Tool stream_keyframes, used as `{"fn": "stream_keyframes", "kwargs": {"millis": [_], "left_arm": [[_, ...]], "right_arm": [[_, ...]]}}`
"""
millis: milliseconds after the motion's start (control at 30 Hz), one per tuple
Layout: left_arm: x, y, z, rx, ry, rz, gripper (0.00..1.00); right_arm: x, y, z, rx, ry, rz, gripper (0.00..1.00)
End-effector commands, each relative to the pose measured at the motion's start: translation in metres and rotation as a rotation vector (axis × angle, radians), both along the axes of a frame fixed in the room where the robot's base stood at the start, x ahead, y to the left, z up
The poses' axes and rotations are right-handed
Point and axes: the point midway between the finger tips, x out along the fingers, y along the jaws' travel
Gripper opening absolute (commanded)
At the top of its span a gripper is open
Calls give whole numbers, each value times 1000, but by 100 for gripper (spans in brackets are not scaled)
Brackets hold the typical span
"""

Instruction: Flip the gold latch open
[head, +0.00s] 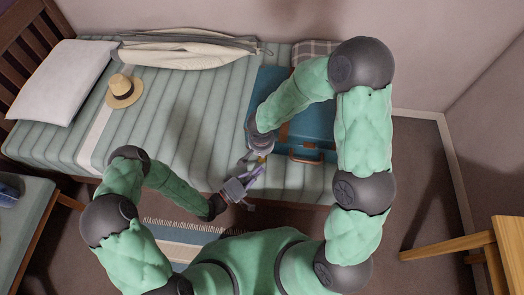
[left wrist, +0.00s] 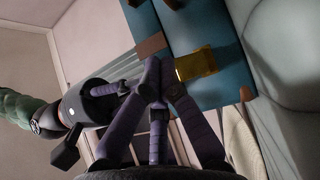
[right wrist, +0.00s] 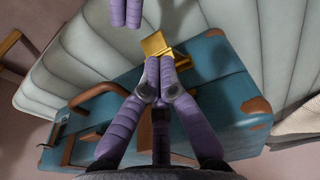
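The gold latch (right wrist: 154,44) is on the front of the blue suitcase (right wrist: 215,78). In the right wrist view, one gold plate stands out from a gold base. It also shows in the left wrist view (left wrist: 195,63). My right gripper (right wrist: 168,64) has its purple fingertips together right at the latch, partly covering it; I see nothing clearly pinched. My left gripper (left wrist: 163,82) has its fingertips together close to the latch, holding nothing. Its tips show at the top of the right wrist view (right wrist: 126,14). In the head view, my right forearm hides part of the suitcase (head: 312,128).
The suitcase lies on a striped bed (head: 180,105), its brown handle (head: 305,157) beside the latch. A straw hat (head: 123,90), a white pillow (head: 62,82) and a garment (head: 185,52) lie further left and back. A wooden piece of furniture (head: 508,245) stands at right.

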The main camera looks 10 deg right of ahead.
Motion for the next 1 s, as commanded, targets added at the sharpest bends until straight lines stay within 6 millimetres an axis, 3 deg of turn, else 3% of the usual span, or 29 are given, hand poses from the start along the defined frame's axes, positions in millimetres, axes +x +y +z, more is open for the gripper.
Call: {"fn": "stream_keyframes", "kwargs": {"millis": [933, 967, 1000], "left_arm": [[0, 0, 0, 0, 0, 0, 0], [0, 0, 0, 0, 0, 0, 5], [0, 0, 0, 0, 0, 0, 16]], "right_arm": [[-9, 3, -10, -1, 1, 0, 0], [-9, 3, -10, -1, 1, 0, 0], [-9, 3, -10, -1, 1, 0, 0]]}}
